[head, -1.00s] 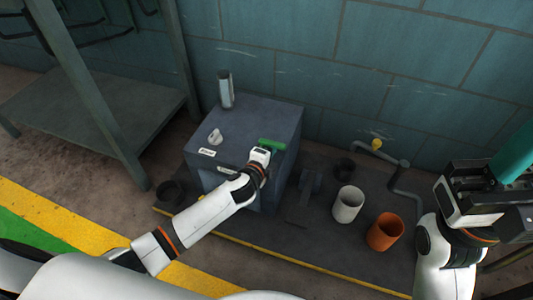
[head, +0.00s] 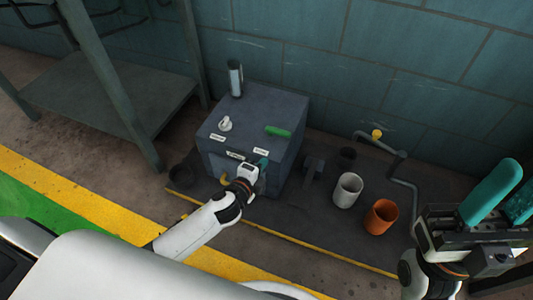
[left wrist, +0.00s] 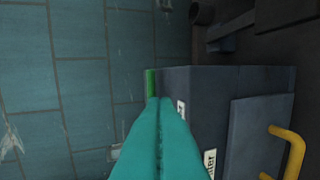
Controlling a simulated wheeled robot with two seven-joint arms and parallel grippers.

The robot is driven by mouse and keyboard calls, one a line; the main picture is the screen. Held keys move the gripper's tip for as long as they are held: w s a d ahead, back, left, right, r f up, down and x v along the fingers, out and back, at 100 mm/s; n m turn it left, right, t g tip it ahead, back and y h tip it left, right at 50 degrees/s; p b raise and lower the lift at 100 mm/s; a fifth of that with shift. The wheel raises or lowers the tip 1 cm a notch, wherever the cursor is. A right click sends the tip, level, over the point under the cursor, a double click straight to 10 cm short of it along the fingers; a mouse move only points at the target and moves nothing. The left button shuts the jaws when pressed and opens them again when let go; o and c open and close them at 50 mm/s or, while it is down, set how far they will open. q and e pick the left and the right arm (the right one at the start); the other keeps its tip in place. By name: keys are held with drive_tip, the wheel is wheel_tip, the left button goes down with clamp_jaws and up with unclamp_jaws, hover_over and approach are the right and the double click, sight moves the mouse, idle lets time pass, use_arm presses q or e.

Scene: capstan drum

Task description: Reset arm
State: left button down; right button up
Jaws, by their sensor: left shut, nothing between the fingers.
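My left gripper (head: 262,164) is at the front upper edge of the grey box (head: 262,110), apart from the green handle on top. In the left wrist view its teal fingers (left wrist: 160,130) are pressed together with nothing between them. The green handle (head: 278,131) lies on the box top; part of it shows in the left wrist view (left wrist: 150,83). My right gripper (head: 505,194) is at the right edge of the head view, its two teal fingers pointing up with a gap between them.
A white knob (head: 225,124) and a metal cylinder (head: 235,78) stand on the box. A yellow handle (left wrist: 290,148) is on its front. White (head: 347,190) and orange (head: 381,216) cups and a bent pipe (head: 402,170) are right of it. A metal shelf (head: 100,95) stands left.

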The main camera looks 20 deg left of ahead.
use_arm(q)
drive_tip(key=shift+s+r, duration=0.15)
drive_tip(key=shift+s, duration=0.2)
